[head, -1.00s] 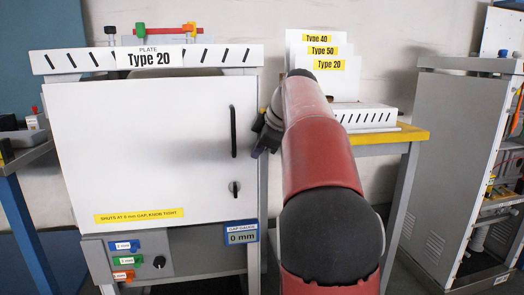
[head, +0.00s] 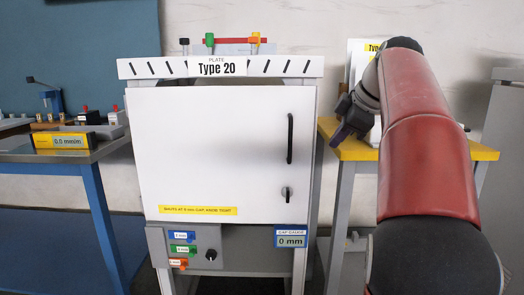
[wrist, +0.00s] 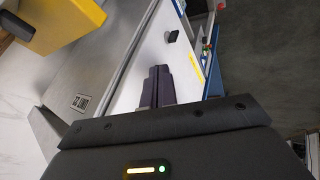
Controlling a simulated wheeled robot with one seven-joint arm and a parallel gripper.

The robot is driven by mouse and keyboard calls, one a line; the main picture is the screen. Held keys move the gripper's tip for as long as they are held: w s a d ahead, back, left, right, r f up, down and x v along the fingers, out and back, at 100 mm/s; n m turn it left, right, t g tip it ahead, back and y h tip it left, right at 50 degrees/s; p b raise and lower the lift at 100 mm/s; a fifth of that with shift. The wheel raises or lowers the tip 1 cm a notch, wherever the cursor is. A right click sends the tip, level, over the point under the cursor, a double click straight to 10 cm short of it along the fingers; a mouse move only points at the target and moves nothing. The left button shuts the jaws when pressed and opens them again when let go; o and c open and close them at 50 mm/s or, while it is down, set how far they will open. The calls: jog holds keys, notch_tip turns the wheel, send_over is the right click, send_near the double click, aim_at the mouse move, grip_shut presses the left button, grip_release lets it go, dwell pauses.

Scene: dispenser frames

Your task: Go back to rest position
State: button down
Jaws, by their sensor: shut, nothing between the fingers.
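My gripper (head: 343,134) is right of the white cabinet, in front of the yellow-edged table. In the wrist view the gripper (wrist: 157,70) has its two dark fingers together, with nothing between them. The white cabinet door (head: 215,150) looks closed, with a black handle (head: 290,138) on its right side and a knob (head: 286,193) below it. My gripper is apart from the handle. A gauge (head: 291,237) below the door reads 0 mm.
A yellow-edged table (head: 410,154) stands at the right, partly hidden by my arm. A blue-legged bench (head: 90,215) with a yellow 0.0 mm/m block (head: 62,141) stands at the left. A grey cabinet (head: 500,150) is at the far right.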

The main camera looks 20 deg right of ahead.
jog(key=s+a+f+m+h, duration=0.1)
jog(key=s+a+f+m, duration=0.5)
jog(key=s+f, duration=0.6)
jog(key=s+a+f+m+g+h, duration=0.1)
jog(key=s+a+f+m, duration=0.5)
jog(key=s+a+f, duration=0.5)
notch_tip(320, 180, down, 4)
jog(key=shift+s+a+f, duration=0.15)
jog(key=shift+s+a, duration=0.15)
jog(key=shift+s, duration=0.25)
